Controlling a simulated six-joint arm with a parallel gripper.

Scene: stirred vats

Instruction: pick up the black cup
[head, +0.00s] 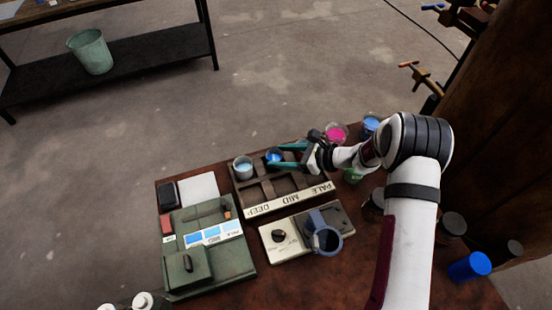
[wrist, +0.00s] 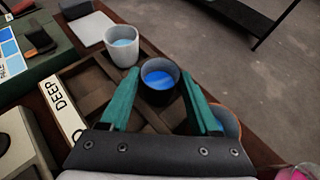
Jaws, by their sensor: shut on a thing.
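The black cup (wrist: 159,97) holds blue liquid and stands upright between the two green fingers of my gripper (wrist: 161,78). My gripper is shut on it, one finger on each side. In the head view the cup (head: 273,158) shows small at the far edge of the brown rack (head: 288,208), with my gripper (head: 277,154) reaching it from the right. The rack's front strip reads DEEP, MID and PALE, upside down. I cannot tell whether the cup rests in the rack or hangs just above it.
A white cup of paler blue liquid (head: 243,169) stands close left of the black cup. Cups of pink (head: 336,133) and blue (head: 371,124) liquid stand right, near my arm. A stirrer plate with a blue-grey mug (head: 327,241) and a green box (head: 187,268) stand nearer.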

